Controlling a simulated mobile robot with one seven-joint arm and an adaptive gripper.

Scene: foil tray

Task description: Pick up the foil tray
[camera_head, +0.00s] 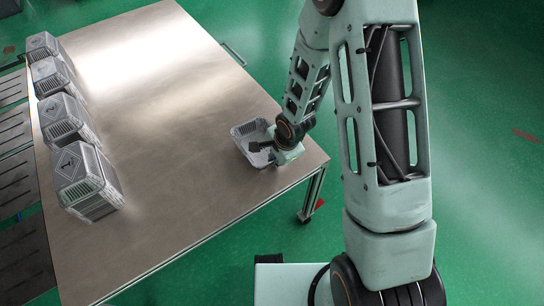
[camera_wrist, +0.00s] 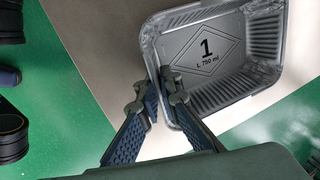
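The foil tray (camera_head: 237,133) is a silver, open rectangular tray near the table's right front corner. In the wrist view the tray (camera_wrist: 276,45) fills the upper right, with a "1" and "L 750 ml" marked on its bottom. My gripper (camera_wrist: 158,82) is at the tray's left wall, one finger inside and one outside. The fingertips are close together, with the wall between them. In the head view my gripper (camera_head: 258,147) reaches into the tray from the right. Whether the tray is resting on the table or slightly raised, I cannot tell.
The metal table (camera_head: 150,95) is mostly bare in the middle. Several stacks of foil trays (camera_head: 85,178) stand along its left edge. Dark slatted panels (camera_head: 15,165) lie left of the table. The floor (camera_head: 480,90) is green.

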